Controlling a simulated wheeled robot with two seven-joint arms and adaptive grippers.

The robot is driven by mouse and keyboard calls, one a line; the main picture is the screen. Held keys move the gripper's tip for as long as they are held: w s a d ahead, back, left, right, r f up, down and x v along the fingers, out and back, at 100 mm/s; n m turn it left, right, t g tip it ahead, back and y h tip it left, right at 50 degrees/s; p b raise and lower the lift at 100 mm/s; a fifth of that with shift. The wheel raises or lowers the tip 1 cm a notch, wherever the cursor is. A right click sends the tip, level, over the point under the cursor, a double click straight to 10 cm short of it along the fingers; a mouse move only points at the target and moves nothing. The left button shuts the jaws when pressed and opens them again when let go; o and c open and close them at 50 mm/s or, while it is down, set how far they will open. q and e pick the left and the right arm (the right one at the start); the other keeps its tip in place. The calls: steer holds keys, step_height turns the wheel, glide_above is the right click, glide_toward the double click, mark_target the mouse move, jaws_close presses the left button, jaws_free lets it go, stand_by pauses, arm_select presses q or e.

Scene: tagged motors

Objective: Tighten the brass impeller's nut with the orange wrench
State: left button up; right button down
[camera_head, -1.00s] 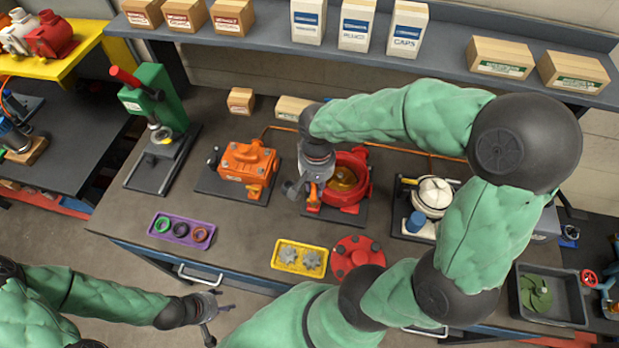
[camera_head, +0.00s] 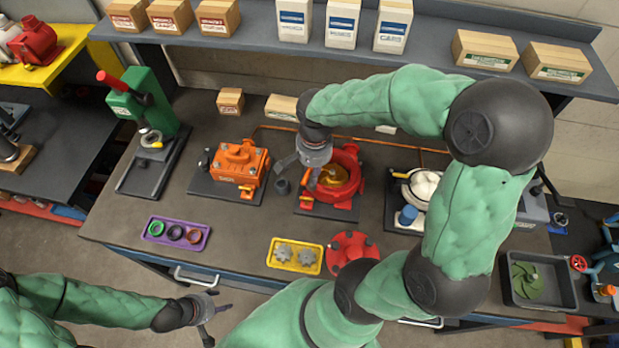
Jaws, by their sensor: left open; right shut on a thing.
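The brass impeller (camera_head: 333,175) sits inside the open red pump housing (camera_head: 355,163) at the middle of the bench. My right gripper (camera_head: 298,176) is over the housing's left side, shut on the orange wrench (camera_head: 311,182). Only a short orange part of the wrench shows below the gripper. The nut is hidden or too small to make out, so I cannot tell whether the wrench is seated on it. My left gripper (camera_head: 208,318) is open and empty, low at the left in front of the bench.
An orange motor (camera_head: 240,165) stands left of the red housing. A purple tray (camera_head: 176,233) of rings, a yellow tray (camera_head: 295,256) of grey impellers and a red cover (camera_head: 352,252) lie along the front. A green press (camera_head: 146,110) stands at the left. Boxes line the shelf above.

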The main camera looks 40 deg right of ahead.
steer(key=shift+w+d+f+n+p, duration=0.6)
steer(key=shift+d+n+p, duration=1.2)
steer(key=shift+n+p, duration=0.5)
steer(key=shift+w+d+f+n+p, duration=0.45)
steer(key=shift+d+f+n+p, duration=0.3)
steer(key=shift+d+n+p, duration=1.55)
steer(key=shift+w+d+f+n+p, duration=0.6)
steer(key=shift+d+n+p, duration=1)
steer(key=shift+n, duration=1.2)
steer(key=shift+a, duration=0.3)
steer(key=shift+f, duration=0.15)
